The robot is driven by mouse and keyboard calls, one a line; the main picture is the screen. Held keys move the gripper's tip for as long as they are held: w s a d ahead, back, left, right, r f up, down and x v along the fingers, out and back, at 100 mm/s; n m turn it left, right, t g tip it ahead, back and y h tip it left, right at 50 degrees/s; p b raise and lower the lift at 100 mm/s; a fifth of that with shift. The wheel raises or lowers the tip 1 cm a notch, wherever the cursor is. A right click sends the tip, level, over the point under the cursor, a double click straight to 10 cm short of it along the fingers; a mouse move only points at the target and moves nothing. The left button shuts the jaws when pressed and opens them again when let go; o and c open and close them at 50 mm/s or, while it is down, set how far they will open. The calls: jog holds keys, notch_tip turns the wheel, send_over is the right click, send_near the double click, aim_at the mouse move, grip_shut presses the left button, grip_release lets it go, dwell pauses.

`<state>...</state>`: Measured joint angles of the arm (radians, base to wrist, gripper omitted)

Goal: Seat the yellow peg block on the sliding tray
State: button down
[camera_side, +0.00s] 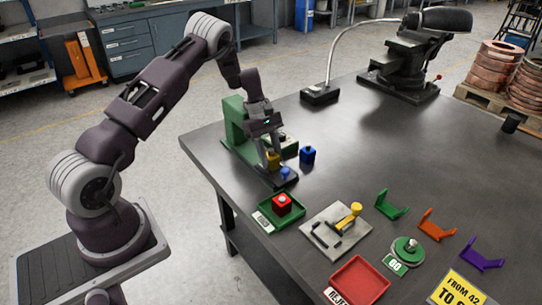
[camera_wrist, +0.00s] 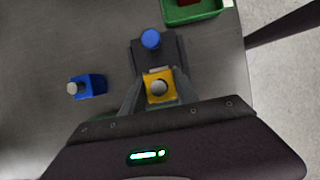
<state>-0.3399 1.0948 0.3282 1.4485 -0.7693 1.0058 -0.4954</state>
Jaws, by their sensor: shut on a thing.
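The yellow peg block (camera_wrist: 159,79) has a grey round peg on top; it also shows in the side view (camera_side: 272,161). My gripper (camera_wrist: 158,88) is shut on it, one finger on each side, in front of the green press-like frame (camera_side: 235,123). The dark sliding tray (camera_side: 277,180) extends from the frame and has a blue knob (camera_side: 285,172) at its outer end. In the wrist view the block overlaps the tray (camera_wrist: 172,48), behind the blue knob (camera_wrist: 150,39). I cannot tell whether the block touches the tray; the fingers hide its sides.
A blue peg block (camera_side: 308,155) stands on the table right of the tray. A green bin (camera_side: 265,219) holds a red block (camera_side: 282,204). A toggle clamp plate (camera_side: 324,239), a red bin (camera_side: 359,281) and coloured brackets (camera_side: 391,206) lie nearer the front.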

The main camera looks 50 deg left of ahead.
jog(key=shift+f, duration=0.1)
dwell(0.6)
jog(key=c, duration=0.8)
grip_release()
jog(key=shift+c, duration=0.2)
jog(key=shift+r, duration=4.05)
